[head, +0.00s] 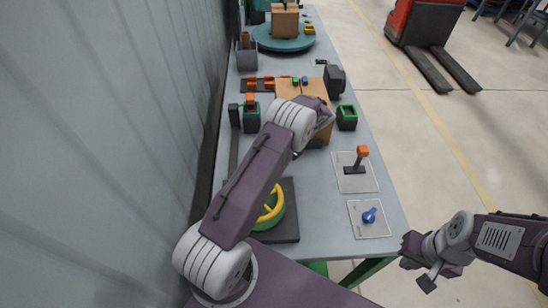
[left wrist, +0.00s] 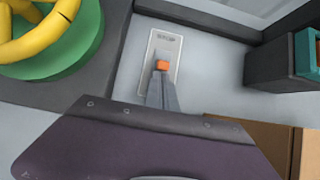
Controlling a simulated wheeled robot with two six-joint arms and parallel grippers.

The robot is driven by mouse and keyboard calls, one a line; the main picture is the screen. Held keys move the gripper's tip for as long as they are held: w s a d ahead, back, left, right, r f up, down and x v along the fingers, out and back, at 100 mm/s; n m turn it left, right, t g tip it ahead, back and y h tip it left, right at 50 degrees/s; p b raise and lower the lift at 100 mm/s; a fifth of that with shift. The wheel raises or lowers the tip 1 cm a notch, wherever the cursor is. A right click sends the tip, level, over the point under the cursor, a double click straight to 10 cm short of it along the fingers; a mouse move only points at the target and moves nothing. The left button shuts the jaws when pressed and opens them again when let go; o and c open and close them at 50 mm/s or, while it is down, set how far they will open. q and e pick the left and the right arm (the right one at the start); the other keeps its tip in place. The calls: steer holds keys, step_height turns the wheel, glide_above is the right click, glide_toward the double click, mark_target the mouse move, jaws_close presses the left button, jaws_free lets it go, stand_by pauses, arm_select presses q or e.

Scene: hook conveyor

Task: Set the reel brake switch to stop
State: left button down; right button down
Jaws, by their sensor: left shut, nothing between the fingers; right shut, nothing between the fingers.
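In the left wrist view, a small switch with an orange tip (left wrist: 162,65) stands on a narrow light plate (left wrist: 158,45) with blurred lettering at its far end. My left gripper (left wrist: 161,84) is shut and empty, its fingertips right at the orange tip; whether they touch it I cannot tell. The reel, a green drum (left wrist: 75,58) with a yellow wheel (left wrist: 40,30), is left of the plate. It also shows in the head view (head: 269,214), partly behind my left arm, which hides the switch there. My right gripper (head: 428,281) is shut and empty, off the table's right side.
A lever with an orange knob (head: 362,152) and a blue knob (head: 370,216) sit on plates along the table's right side. A cardboard box (head: 290,90) stands beyond my left arm. A grey wall runs along the left.

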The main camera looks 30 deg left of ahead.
arm_select(q)
steer(key=shift+s+a+r+t+h+p, duration=0.15)
steer(key=shift+r+t+h+p, duration=0.15)
steer(key=shift+h+p, duration=0.2)
steer(key=h+p, duration=0.1)
steer(key=p, duration=0.1)
steer(key=a+r+t+h+p, duration=0.1)
steer(key=p, duration=0.1)
steer(key=shift+s+a+r+t+h, duration=0.2)
steer(key=shift+s+r+t+h, duration=0.1)
steer(key=shift+s, duration=0.1)
steer(key=shift+s+a+t+h+p, duration=0.2)
steer(key=shift+a+t+h+p, duration=0.15)
steer(key=shift+h+p, duration=0.2)
steer(key=shift+f, duration=0.2)
steer(key=shift+r, duration=0.1)
steer(key=shift+r+p, duration=0.7)
steer(key=shift+r, duration=0.05)
